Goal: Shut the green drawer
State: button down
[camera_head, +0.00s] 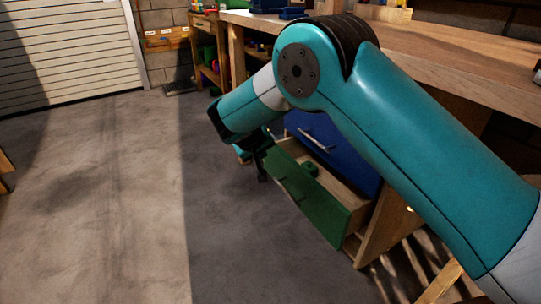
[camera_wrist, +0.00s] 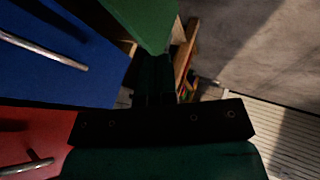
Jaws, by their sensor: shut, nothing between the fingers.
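The green drawer (camera_head: 322,212) stands pulled out from the cabinet below the workbench in the head view, its open top showing a pale wooden inside and a small green object (camera_head: 310,168) in it. A dark handle is on its front. My gripper (camera_head: 262,177) is by the left end of the green front, pointing down. In the wrist view the green front (camera_wrist: 147,22) fills the top middle, just beyond the dark, shut fingers (camera_wrist: 155,72). The fingers hold nothing. I cannot tell whether they touch the drawer.
A blue drawer front (camera_head: 318,140) is above the green drawer; it shows in the wrist view (camera_wrist: 50,65) with a red drawer front (camera_wrist: 35,140). The wooden workbench (camera_head: 440,60) runs along the right. Open concrete floor (camera_head: 95,200) lies to the left.

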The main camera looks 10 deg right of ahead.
aim_at(282, 160)
jog(key=w+d+f+b, duration=0.1)
jog(key=w+d+f, duration=0.1)
jog(key=w+d+f+b, duration=0.1)
jog(key=d+f, duration=0.1)
jog(key=f, duration=0.1)
jog(key=w+d+f+b, duration=0.2)
jog(key=shift+w+d+f, duration=0.15)
jog(key=shift+w+d, duration=0.2)
jog(key=shift+d, duration=0.05)
jog(key=shift+w+d, duration=0.1)
jog(key=shift+d, duration=0.2)
jog(key=d, duration=0.2)
jog(key=w+d+p, duration=0.1)
jog(key=d, duration=0.1)
jog(key=shift+w, duration=0.2)
